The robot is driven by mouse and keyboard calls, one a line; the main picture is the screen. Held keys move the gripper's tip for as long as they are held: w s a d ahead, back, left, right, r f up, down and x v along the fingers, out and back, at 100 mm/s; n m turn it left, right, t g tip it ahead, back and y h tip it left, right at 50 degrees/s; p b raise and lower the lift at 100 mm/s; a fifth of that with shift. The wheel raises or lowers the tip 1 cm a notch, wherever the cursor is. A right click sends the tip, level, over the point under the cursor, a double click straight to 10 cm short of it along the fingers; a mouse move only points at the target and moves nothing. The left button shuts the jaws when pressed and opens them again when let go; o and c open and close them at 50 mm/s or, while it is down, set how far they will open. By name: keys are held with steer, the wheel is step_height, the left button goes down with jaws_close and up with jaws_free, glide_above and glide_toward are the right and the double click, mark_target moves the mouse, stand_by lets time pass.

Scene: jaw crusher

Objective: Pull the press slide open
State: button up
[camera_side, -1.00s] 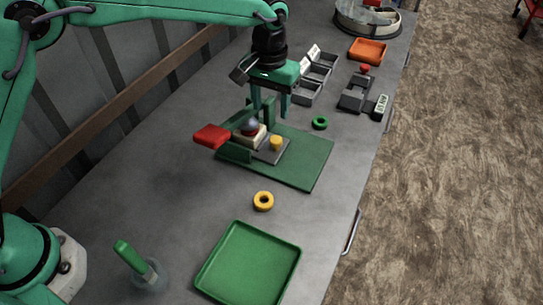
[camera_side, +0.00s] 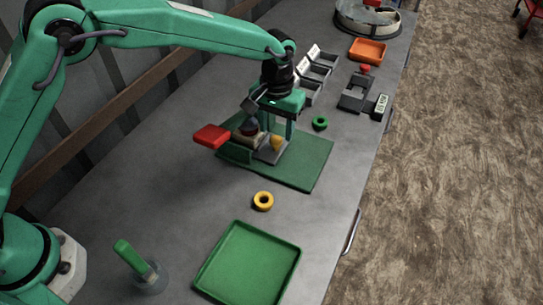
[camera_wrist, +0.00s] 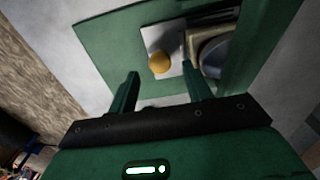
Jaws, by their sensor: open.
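The press stands on a green base plate (camera_side: 308,165), with a red handle (camera_side: 211,136) at its left and a dark rounded part (camera_side: 251,126) at its jaw. The grey slide plate (camera_side: 270,154) carries a yellow knob (camera_side: 277,142). My gripper (camera_side: 278,138) points down over the slide. In the wrist view the yellow knob (camera_wrist: 160,62) lies ahead of my open fingers (camera_wrist: 162,90), roughly between their lines, with nothing held. The slide plate (camera_wrist: 153,36) shows beneath it. In the side view a finger partly overlaps the knob, so contact cannot be told.
A yellow ring (camera_side: 263,201) and a green tray (camera_side: 248,264) lie in front. A green ring (camera_side: 320,123) lies behind the base plate. Grey bins (camera_side: 314,72), an orange tray (camera_side: 367,50) and a grey device (camera_side: 356,92) stand farther back. A green-handled tool (camera_side: 130,256) stands at front left.

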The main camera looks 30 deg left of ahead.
steer(key=shift+f, duration=1.4)
